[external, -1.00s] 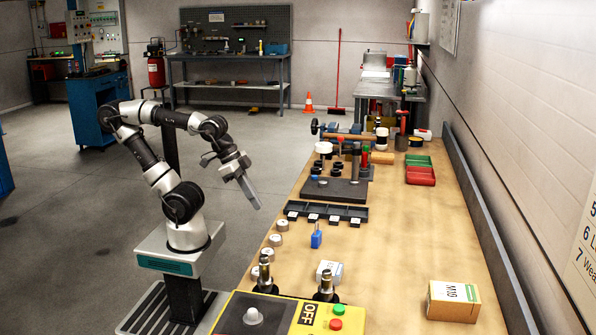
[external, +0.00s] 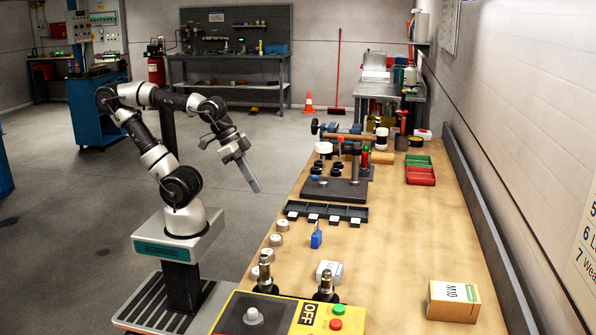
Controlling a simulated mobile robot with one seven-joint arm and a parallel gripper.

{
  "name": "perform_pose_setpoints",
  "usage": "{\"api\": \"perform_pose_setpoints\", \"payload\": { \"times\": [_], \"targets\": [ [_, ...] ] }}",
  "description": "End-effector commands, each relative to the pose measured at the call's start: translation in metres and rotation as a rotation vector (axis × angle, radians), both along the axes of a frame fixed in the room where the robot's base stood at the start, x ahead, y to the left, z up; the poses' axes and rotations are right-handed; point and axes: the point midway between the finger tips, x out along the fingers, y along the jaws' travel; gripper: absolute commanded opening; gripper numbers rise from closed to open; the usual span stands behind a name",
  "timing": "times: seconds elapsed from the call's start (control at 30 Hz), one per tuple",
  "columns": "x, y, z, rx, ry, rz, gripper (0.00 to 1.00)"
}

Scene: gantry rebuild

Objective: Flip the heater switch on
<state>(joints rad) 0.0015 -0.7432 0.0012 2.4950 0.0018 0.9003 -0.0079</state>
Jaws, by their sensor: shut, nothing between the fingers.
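My gripper (external: 254,186) points down and to the right over the floor, left of the long wooden workbench (external: 405,240). Its fingers are shut with nothing between them, and it touches nothing. A dark device with a flat black base (external: 333,191) and an upright post (external: 356,162) stands on the bench to the right of my gripper. A small green light (external: 366,150) shows on a red part beside the post. I cannot tell which part is the heater switch. A yellow panel (external: 290,318) marked OFF, with a green button (external: 339,309) and a red button (external: 337,324), is at the near end.
A black tray (external: 326,212) with white labels, a blue-handled tool (external: 316,238) and several metal cylinders lie along the bench's left side. Red and green bins (external: 420,173) and an M10 box (external: 453,301) stand on the right. The bench middle is clear.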

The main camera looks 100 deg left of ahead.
Motion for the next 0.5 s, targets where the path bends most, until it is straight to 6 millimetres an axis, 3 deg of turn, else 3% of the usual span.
{"api": "perform_pose_setpoints", "payload": {
  "times": [0.17,0.33,0.5],
  "targets": [
    [0.024,0.003,0.028,-0.031,0.036,0.068,0.0],
    [0.071,0.008,0.06,-0.077,0.094,0.213,0.0],
    [0.119,0.004,0.07,-0.077,0.146,0.333,0.0]
  ]
}}
